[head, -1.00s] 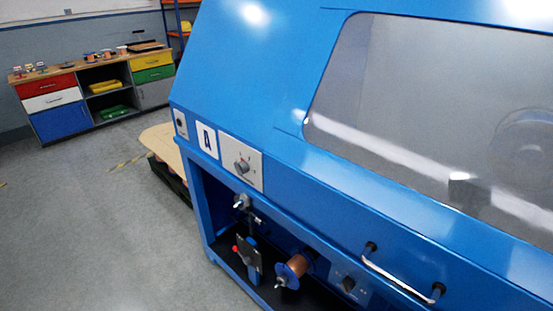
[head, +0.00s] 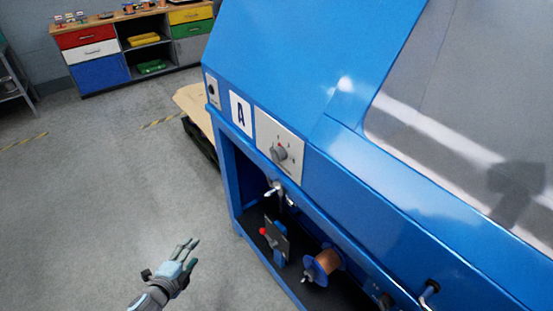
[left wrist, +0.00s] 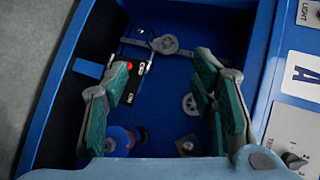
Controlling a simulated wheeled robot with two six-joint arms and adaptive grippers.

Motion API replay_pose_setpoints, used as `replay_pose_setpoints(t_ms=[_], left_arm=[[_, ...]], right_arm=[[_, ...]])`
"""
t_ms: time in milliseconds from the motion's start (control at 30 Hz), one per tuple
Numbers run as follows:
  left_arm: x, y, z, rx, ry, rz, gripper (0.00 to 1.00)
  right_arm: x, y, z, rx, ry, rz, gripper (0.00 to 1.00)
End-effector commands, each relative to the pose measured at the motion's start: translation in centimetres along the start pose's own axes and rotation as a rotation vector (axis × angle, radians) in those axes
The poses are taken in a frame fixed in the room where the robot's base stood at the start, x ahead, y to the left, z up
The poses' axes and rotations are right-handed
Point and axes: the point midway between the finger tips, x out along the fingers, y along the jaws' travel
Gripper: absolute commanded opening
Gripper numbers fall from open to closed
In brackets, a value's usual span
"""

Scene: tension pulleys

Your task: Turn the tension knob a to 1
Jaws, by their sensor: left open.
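The tension knob (head: 278,153) is a grey knob on a pale dial plate (head: 290,150), beside the white A label (head: 241,113) on the blue machine's front. My right gripper is not in view.
Below the panel, an open bay of the blue machine (head: 226,160) holds a copper spool (head: 326,262) and a lever with a red ball (head: 263,231). A door handle (head: 428,292) is at the lower right. The grey floor (head: 90,200) at left is clear.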

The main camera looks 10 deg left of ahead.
Motion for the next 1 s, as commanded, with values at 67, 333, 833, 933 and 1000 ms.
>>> replay_pose_setpoints(t_ms=[67, 333, 833, 933, 1000], left_arm=[[1.2, -10.9, -2.9, 0.461, 0.138, -0.255, 0.52], [-5.0, -26.9, -13.9, 1.667, 0.267, -0.869, 0.52], [2.9, -30.2, -22.1, 1.699, 0.265, -0.883, 0.52], [3.9, -30.5, -23.0, 1.699, 0.265, -0.881, 0.52], [4.3, -30.6, -23.4, 1.700, 0.265, -0.881, 0.52]], right_arm=[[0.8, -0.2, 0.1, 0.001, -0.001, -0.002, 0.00], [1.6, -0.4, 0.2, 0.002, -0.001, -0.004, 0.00], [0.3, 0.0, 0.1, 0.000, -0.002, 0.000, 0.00], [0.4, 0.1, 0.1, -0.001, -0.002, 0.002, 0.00], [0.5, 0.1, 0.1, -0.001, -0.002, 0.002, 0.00]])
